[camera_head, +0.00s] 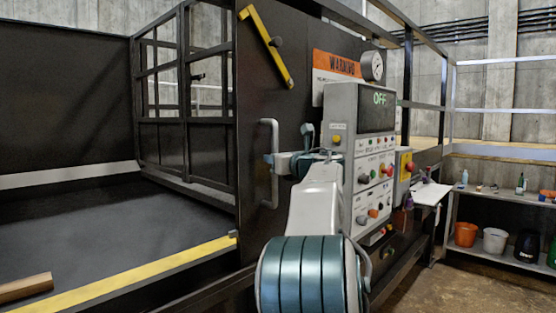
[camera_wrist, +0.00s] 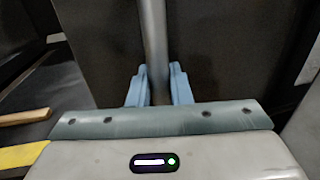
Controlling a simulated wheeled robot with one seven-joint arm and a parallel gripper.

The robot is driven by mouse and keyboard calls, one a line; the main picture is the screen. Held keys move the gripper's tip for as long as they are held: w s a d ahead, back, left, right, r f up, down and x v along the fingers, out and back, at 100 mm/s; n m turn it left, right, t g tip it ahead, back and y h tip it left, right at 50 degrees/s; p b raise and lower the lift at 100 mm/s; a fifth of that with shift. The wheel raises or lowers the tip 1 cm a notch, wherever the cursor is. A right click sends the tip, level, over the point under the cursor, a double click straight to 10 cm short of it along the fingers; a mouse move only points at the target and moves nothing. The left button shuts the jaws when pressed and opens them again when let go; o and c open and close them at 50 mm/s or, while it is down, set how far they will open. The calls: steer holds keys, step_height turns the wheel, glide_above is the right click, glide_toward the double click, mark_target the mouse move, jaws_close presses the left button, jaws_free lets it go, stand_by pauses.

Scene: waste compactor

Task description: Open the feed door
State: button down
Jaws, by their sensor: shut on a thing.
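The feed door (camera_head: 258,100) is a dark panel at the centre of the head view, with a yellow bar (camera_head: 266,50) near its top. Its vertical grey handle (camera_head: 274,135) is a bent bar on the panel. My gripper (camera_head: 270,160) is at the middle of the handle. In the wrist view, the blue fingers of my gripper (camera_wrist: 159,85) close on both sides of the handle bar (camera_wrist: 153,35). The dark door surface (camera_wrist: 105,50) lies behind it. My arm covers the lower right of the door in the head view.
A control panel (camera_head: 362,145) reading OFF stands right of the door. A black barred frame (camera_head: 185,100) stands to the left. A yellow-edged dark platform (camera_head: 110,220) with a wooden piece (camera_head: 25,288) fills the left. A shelf with buckets (camera_head: 495,240) is at far right.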

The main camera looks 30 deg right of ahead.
steer(key=shift+a+r, duration=0.1)
steer(key=shift+r, duration=0.1)
steer(key=c, duration=1.4)
jaws_free()
steer(key=shift+w, duration=0.1)
steer(key=shift+f, duration=0.1)
steer(key=s+b, duration=0.2)
steer(key=s, duration=0.5)
steer(key=s+b, duration=0.2)
steer(key=s, duration=0.5)
steer(key=shift+d, duration=0.2)
steer(key=shift+w, duration=0.1)
